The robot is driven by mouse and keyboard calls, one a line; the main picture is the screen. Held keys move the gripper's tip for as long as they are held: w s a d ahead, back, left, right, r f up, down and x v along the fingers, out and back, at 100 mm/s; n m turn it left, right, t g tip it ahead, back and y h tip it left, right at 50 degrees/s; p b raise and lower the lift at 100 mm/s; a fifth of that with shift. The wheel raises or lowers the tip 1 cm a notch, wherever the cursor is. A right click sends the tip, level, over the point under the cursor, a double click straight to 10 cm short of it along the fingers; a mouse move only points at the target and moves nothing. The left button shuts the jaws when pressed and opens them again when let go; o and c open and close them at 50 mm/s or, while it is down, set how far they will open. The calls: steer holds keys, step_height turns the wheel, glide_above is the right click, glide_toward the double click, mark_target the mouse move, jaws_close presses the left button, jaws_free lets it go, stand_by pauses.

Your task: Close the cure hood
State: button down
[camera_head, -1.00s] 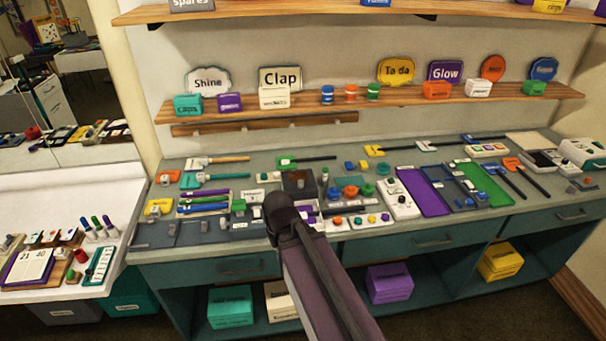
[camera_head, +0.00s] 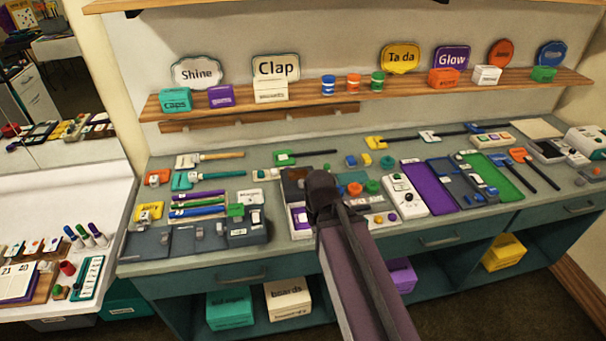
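A dark brown, see-through panel (camera_head: 296,183) stands up at the back of a small white box with a purple patch (camera_head: 301,217), near the middle of the bench. It looks like the cure hood with its lid raised, but I can read no label to confirm this. My arm rises from the bottom of the picture, and its dark rounded end covers the area just right of this box. My gripper's fingers do not show, so I cannot tell how far they are from the hood.
The bench (camera_head: 420,232) is crowded with tools. Dark hinged boxes (camera_head: 197,235) lie left of the hood, and a white button panel (camera_head: 404,196) and purple mat (camera_head: 428,188) lie right. A shelf (camera_head: 400,92) with small boxes and signs hangs above. Free room is mostly the bench's front strip.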

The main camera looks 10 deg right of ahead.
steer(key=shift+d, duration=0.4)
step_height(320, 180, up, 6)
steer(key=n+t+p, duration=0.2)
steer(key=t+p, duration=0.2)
steer(key=p, duration=0.1)
glide_above(299, 176)
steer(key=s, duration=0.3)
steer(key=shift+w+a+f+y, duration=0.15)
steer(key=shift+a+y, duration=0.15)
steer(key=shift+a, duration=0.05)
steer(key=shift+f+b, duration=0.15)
steer(key=shift+b, duration=0.15)
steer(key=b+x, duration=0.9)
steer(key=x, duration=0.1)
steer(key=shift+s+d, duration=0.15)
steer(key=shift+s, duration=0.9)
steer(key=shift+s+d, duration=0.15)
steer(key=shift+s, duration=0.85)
